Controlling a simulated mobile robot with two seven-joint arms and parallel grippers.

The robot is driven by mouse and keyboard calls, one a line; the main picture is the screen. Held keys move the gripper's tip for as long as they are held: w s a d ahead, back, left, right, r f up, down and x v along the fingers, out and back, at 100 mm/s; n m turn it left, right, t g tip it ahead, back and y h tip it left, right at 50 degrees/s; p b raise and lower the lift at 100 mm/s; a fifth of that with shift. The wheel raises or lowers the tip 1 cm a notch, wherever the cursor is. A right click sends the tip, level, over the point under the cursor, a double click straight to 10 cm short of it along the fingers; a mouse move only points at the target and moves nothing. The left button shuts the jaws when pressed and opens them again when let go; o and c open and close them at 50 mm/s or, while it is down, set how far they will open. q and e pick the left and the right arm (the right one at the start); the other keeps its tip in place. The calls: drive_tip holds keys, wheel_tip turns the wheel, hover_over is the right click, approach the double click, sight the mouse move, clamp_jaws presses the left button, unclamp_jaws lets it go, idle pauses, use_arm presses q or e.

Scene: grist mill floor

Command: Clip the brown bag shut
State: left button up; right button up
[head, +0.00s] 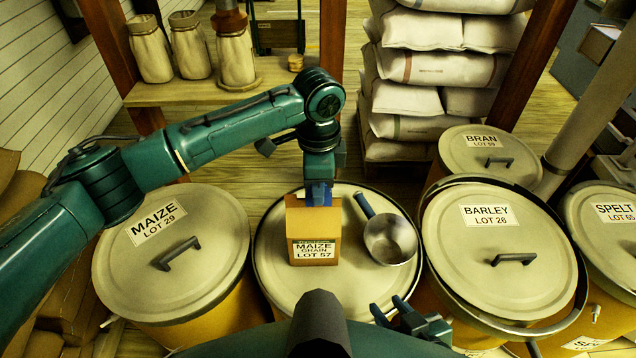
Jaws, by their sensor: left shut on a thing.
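The brown bag (315,230), labelled MAIZE GRAIN LOT 57, stands upright on the lid of the middle bin (290,279). My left gripper (319,190) points down at the bag's top edge. It is shut on a bright blue piece, which looks like a clip (320,198), right at the bag's top. The fingers and blue piece overlap, so I cannot tell how far the clip sits over the bag's edge. My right gripper (391,309) is low in the picture, in front of the middle bin, with its fingers apart and empty.
A metal scoop (391,240) with a blue handle lies on the same lid, just right of the bag. Lidded bins stand on both sides: MAIZE (190,225), BARLEY (490,280), BRAN (465,160) and SPELT (600,250). Behind are a shelf with jars (190,45) and stacked sacks (420,65).

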use_arm(q)
drive_tip(key=shift+f, duration=0.45)
idle(0.6)
drive_tip(key=shift+f+p, duration=0.15)
drive_tip(key=shift+p, duration=0.6)
idle(0.5)
drive_tip(key=o, duration=1)
drive_tip(key=shift+r+p, duration=1.2)
drive_tip(key=shift+p, duration=0.15)
drive_tip(key=shift+r, duration=1.8)
